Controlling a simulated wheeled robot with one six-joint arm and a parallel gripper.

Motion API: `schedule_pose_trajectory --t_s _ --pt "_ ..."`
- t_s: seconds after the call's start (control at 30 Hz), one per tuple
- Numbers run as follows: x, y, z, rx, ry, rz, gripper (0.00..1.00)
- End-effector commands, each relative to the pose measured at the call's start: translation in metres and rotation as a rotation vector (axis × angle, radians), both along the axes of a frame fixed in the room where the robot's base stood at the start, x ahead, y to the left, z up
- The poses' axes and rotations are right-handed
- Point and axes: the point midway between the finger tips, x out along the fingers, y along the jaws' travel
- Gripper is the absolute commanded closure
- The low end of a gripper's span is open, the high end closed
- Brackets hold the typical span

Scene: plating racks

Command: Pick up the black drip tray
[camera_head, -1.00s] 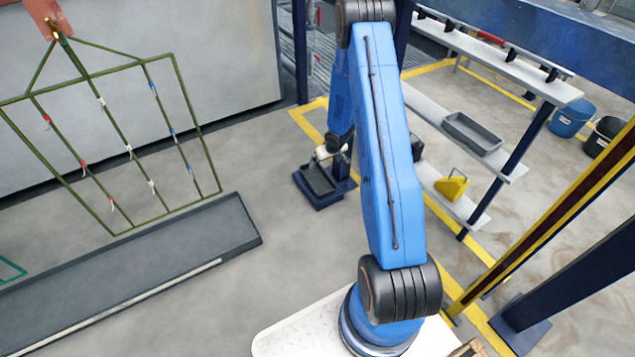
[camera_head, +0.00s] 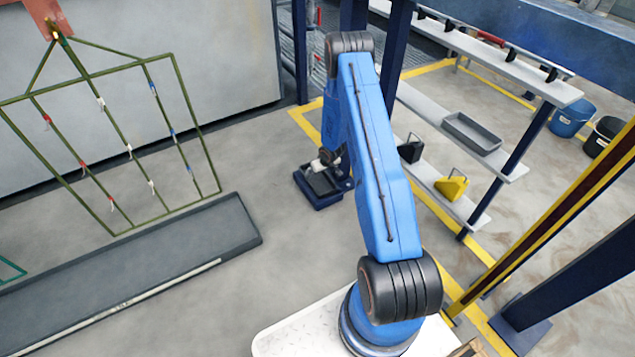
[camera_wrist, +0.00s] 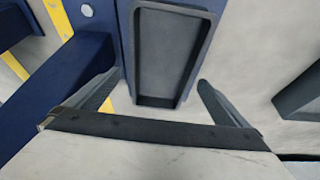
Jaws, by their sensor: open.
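The black drip tray (camera_head: 324,184) is a shallow dark rectangular tray with a raised rim. It lies on a dark blue stand (camera_head: 320,202) near the middle of the head view. In the wrist view the tray (camera_wrist: 139,62) runs lengthwise away from me, its near short end towards my gripper. My gripper (camera_wrist: 158,78) is open and empty, with one finger out to each side of the tray's near end. Neither finger visibly touches it. In the head view my gripper (camera_head: 321,166) is small at the tray's far edge and partly hidden by my arm.
A blue post rises beside the stand. Shelves at right hold a grey tray (camera_head: 472,134), a yellow item (camera_head: 452,187) and a black item (camera_head: 410,149). A green rack (camera_head: 118,232) hangs over a long dark trough (camera_head: 180,250) at left. Open floor lies between trough and stand.

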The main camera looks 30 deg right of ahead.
Motion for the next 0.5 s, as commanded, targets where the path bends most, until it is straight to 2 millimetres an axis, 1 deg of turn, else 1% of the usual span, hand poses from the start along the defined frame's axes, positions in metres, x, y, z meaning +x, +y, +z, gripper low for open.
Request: schedule_pose_trajectory --t_s 0.23,0.5 --pt "0.005 0.001 -0.009 0.0 -0.001 0.0 0.0" --pt "0.02 0.004 -0.04 0.0 0.0 0.0 0.0"
